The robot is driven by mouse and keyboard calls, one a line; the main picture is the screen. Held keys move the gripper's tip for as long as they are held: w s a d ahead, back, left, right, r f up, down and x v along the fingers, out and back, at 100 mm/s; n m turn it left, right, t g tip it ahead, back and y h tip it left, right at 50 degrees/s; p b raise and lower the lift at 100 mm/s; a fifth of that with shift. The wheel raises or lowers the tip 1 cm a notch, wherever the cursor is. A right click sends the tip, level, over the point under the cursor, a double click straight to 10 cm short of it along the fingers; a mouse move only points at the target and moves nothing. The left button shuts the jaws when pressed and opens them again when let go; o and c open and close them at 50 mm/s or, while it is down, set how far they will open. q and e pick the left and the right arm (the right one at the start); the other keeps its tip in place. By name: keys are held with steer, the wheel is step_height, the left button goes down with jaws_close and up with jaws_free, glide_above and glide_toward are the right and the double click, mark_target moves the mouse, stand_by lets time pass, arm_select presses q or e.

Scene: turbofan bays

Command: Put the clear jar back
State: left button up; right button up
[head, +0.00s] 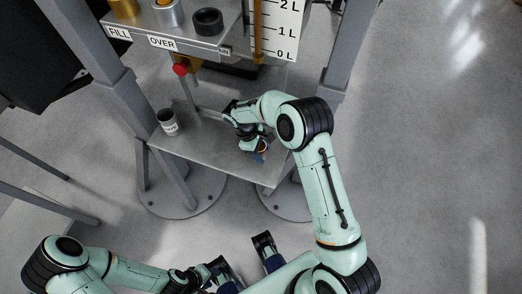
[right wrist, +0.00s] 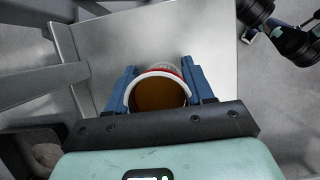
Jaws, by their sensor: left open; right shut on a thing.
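The jar (right wrist: 160,94) is between the two blue fingers of my right gripper (right wrist: 162,88) in the right wrist view. It has a pale and red rim and brown-amber contents; a little pale, see-through wall shows beyond the rim. My right gripper is shut on it. In the head view my right gripper (head: 259,151) is low over the right part of the grey shelf, and the jar is mostly hidden by it. I cannot tell whether the jar touches the shelf. My left gripper (head: 243,255) is open and empty, in front of the shelf.
A grey labelled cup (head: 168,122) stands on the left of the metal shelf (head: 205,142). Above is a bench with FILL and OVER labels (head: 162,42), a black ring (head: 208,21), a red knob (head: 180,69) and a litre scale (head: 283,35). Grey posts flank the shelf.

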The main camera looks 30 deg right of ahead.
steer(key=shift+f, duration=0.1)
steer(key=o, duration=1.2)
steer(key=shift+r, duration=0.2)
steer(key=p+v, duration=0.1)
steer(key=v, duration=1.1)
steer(key=shift+f, duration=0.15)
